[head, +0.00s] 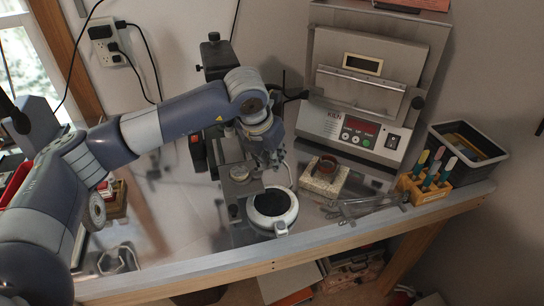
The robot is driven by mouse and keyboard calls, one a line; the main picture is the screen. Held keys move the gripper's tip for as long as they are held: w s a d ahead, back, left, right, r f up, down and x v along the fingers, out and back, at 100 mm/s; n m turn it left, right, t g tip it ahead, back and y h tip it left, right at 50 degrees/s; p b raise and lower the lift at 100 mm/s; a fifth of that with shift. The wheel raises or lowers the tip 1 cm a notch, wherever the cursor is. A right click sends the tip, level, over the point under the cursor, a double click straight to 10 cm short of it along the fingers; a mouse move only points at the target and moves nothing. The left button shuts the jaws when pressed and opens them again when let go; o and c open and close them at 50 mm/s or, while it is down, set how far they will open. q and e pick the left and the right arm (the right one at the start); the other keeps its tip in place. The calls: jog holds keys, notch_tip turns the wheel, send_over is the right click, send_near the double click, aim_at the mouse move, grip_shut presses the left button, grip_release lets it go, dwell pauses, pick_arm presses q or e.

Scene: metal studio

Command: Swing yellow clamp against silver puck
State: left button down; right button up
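My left arm reaches in from the left, and its gripper (268,153) points down over the bench, just above and behind a round white device with a dark top (272,205). Its fingers are small and dark against the machinery, so I cannot tell whether they are open or hold anything. A small round silver piece (239,172) sits on dark metal equipment left of the gripper; it may be the silver puck, but I cannot be sure. I cannot make out a yellow clamp; the arm hides part of the bench. My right gripper is not in view.
A kiln (350,125) stands behind. A ring-shaped piece on a pale block (324,178) lies right of the gripper, with metal tongs (368,205) nearby. A wooden tool holder (425,188) and black bin (468,150) are at the right.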

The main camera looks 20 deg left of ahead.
pick_arm(q)
jog(key=shift+s+f+m+b, duration=0.15)
jog(key=shift+m+b, duration=0.15)
jog(key=shift+b, duration=0.15)
jog(key=m+b, duration=0.1)
jog(key=m+h+b, duration=0.1)
jog(key=m+b, duration=0.1)
jog(key=shift+s+d+f, duration=0.1)
jog(key=shift+s+d, duration=0.05)
jog(key=shift+s, duration=0.25)
jog(key=shift+s+m+g+h+b, duration=0.3)
jog(key=shift+m+g+h+b, duration=0.1)
jog(key=shift+m+b, duration=0.4)
jog(key=m, duration=0.1)
jog(key=s+m+g+h+b, duration=0.1)
jog(key=m, duration=0.1)
jog(key=shift+s+r, duration=0.1)
jog(key=shift+r, duration=0.1)
jog(key=shift+s+a+m+g+b, duration=0.15)
jog(key=shift+s+m+g+b, duration=0.1)
jog(key=shift+m, duration=0.5)
jog(key=shift+s+a+m+g+b, duration=0.15)
jog(key=shift+m+b, duration=0.05)
jog(key=shift+m, duration=0.55)
jog(key=c, duration=1.5)
grip_release()
jog(key=shift+c, duration=0.2)
